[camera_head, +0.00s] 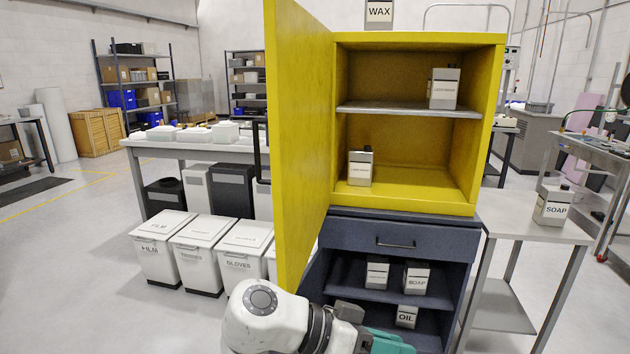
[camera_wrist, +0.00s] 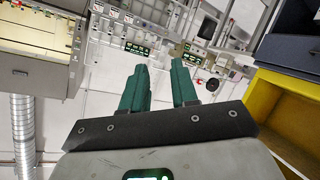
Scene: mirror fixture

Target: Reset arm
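My gripper (camera_wrist: 159,66) shows in the wrist view with its two green fingers apart and nothing between them. In the head view my white arm is at the bottom centre, with part of the green gripper (camera_head: 388,342) at the lower edge. The arm is in front of the yellow cabinet (camera_head: 420,209) and the dark blue drawer unit (camera_head: 440,240) below it. The fingertips are cut off in the head view. The gripper is not seen touching anything there.
The yellow cabinet door (camera_head: 298,140) stands open, close behind my arm. Bottles stand on the cabinet and lower shelves. A SOAP bottle (camera_head: 552,207) stands on the grey side table (camera_head: 515,222) at right. White lidded bins (camera_head: 163,226) stand at left; the left foreground floor is clear.

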